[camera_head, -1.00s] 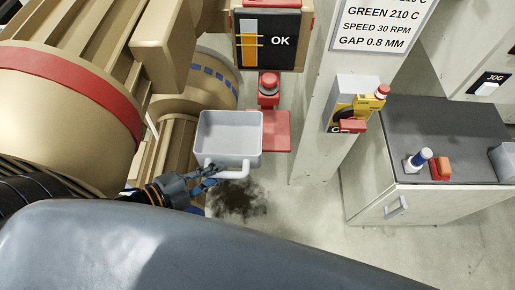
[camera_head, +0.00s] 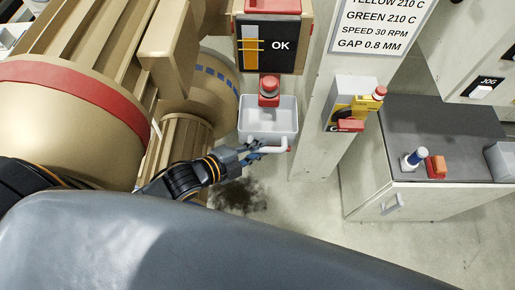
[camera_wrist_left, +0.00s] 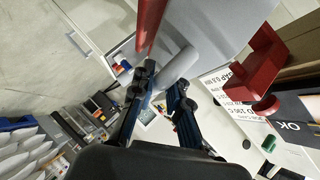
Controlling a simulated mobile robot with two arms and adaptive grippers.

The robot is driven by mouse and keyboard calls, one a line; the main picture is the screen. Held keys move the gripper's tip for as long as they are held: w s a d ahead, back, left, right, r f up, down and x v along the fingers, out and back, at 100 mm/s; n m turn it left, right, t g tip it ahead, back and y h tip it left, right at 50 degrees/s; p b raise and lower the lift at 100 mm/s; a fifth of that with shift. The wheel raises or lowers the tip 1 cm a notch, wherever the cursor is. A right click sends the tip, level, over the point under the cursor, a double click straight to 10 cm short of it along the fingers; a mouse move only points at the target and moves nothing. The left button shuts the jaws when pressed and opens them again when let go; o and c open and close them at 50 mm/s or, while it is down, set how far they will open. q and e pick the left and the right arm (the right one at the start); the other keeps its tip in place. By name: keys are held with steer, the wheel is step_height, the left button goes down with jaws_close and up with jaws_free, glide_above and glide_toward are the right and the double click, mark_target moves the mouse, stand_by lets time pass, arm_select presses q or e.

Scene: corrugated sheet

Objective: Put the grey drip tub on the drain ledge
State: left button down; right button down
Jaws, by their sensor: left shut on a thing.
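The grey drip tub (camera_head: 268,118) is upright below the red drain fitting (camera_head: 269,90), in front of the machine. My left gripper (camera_head: 253,153) is shut on its pale handle (camera_head: 272,149) at the near side. The wrist view shows the fingers (camera_wrist_left: 161,98) around the handle (camera_wrist_left: 178,66), with the tub's grey wall (camera_wrist_left: 215,25) behind. The red drain ledge is hidden under the tub in the head view; a red edge (camera_wrist_left: 150,22) beside the tub in the wrist view looks like it. I cannot tell whether the tub touches it. My right gripper is not in view.
The OK panel (camera_head: 268,45) is above the fitting. A pale post (camera_head: 318,110) with a yellow switch box (camera_head: 350,107) stands close to the tub's right. A grey-topped cabinet (camera_head: 440,130) is farther right. A dark stain (camera_head: 240,196) marks the floor.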

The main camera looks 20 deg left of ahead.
arm_select(q)
steer(key=shift+f, duration=0.75)
steer(key=c, duration=1.3)
jaws_free()
steer(key=shift+b+v, duration=0.5)
steer(key=shift+v, duration=5.5)
